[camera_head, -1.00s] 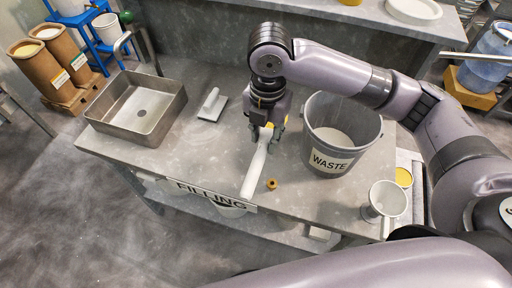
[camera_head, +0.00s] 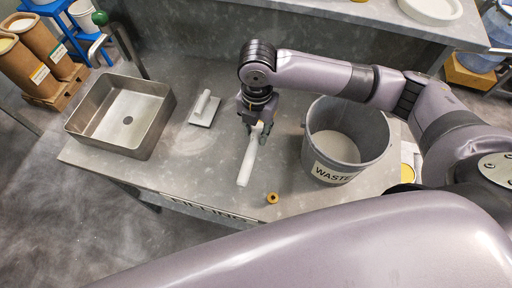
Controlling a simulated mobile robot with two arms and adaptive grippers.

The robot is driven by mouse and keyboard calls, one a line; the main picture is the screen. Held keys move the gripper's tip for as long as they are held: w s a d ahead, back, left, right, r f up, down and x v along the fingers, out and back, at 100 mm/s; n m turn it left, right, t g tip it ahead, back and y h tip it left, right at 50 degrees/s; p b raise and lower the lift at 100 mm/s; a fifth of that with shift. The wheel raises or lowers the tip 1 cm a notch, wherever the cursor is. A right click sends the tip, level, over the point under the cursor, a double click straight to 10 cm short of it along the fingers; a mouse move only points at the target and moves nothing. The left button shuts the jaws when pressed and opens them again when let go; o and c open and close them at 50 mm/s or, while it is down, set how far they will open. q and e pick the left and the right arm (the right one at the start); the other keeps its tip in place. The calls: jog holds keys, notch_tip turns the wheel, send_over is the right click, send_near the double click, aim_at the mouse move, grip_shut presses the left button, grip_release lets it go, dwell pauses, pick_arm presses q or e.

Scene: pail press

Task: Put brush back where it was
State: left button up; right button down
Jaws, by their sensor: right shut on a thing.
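A long white thing (camera_head: 247,160), apparently the brush, slants down from my right gripper (camera_head: 258,127). The right gripper is shut on its upper end, between the steel basin and the waste pail, above the grey bench (camera_head: 165,180). I cannot tell whether its lower end touches the bench. The upper end is partly hidden by the fingers. My left gripper is not in view.
A grey pail marked WASTE (camera_head: 330,170) stands close right of the gripper. A steel basin (camera_head: 155,125) and a white flat tool with a handle (camera_head: 203,110) are to the left. A small yellow ring (camera_head: 272,198) lies near the front edge.

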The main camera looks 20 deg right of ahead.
aim_at(256, 138)
notch_tip(256, 138, down, 5)
jog(key=shift+w+r, duration=0.15)
notch_tip(256, 138, down, 4)
jog(key=shift+p, duration=0.5)
notch_tip(256, 138, down, 2)
jog(key=shift+f, duration=0.2)
jog(key=shift+w+f, duration=0.15)
jog(key=shift+f, duration=0.2)
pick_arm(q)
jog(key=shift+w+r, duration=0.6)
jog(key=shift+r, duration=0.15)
pick_arm(e)
jog(key=c, duration=1.2)
grip_release()
jog(key=shift+c, duration=0.2)
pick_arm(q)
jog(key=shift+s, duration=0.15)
pick_arm(e)
jog(key=shift+r, duration=0.1)
